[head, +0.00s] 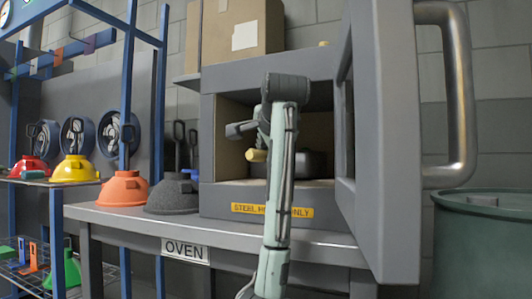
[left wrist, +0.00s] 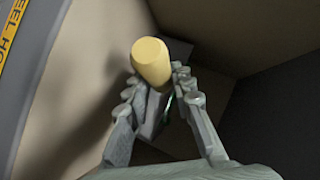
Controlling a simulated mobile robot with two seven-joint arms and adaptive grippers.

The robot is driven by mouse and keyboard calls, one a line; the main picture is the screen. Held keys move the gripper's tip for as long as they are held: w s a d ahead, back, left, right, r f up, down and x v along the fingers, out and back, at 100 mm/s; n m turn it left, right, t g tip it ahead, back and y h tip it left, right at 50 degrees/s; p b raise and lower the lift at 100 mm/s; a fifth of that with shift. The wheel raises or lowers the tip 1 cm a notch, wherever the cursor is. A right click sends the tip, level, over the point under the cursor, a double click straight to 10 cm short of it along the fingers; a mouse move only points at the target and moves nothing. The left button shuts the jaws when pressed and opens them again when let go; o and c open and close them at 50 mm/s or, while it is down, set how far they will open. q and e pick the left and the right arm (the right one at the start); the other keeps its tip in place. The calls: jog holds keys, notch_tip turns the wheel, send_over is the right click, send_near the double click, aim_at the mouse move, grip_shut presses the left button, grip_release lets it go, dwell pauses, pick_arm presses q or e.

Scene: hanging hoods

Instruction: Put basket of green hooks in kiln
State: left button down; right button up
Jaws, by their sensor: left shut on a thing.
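The kiln is the grey oven box (head: 258,211) with its door (head: 385,150) swung open to the right. My left arm reaches into its opening. In the left wrist view, the left gripper (left wrist: 160,82) is shut on a grey part beside a yellow cylinder (left wrist: 151,60), which looks like the basket's handle. The yellow cylinder also shows in the head view (head: 256,155) inside the opening. A dark box-like body (head: 311,164), seemingly the basket, shows behind my arm. Only a sliver of green shows between the fingers; the hooks are mostly hidden. My right gripper is out of view.
The kiln stands on a grey table (head: 140,218) labelled OVEN. An orange hood (head: 123,188) and a dark grey hood (head: 172,193) stand left of it. A cardboard box (head: 235,35) is on top. A dark green drum (head: 485,240) stands at the right.

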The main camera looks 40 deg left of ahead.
pick_arm(q)
jog(key=shift+r, duration=0.1)
jog(key=c, duration=1.2)
grip_release()
jog(key=v, duration=0.6)
jog(key=shift+s+d+r, duration=0.1)
jog(key=shift+s+d, duration=0.05)
jog(key=shift+d, duration=0.15)
jog(key=shift+s+d+r, duration=0.15)
jog(key=shift+s, duration=0.2)
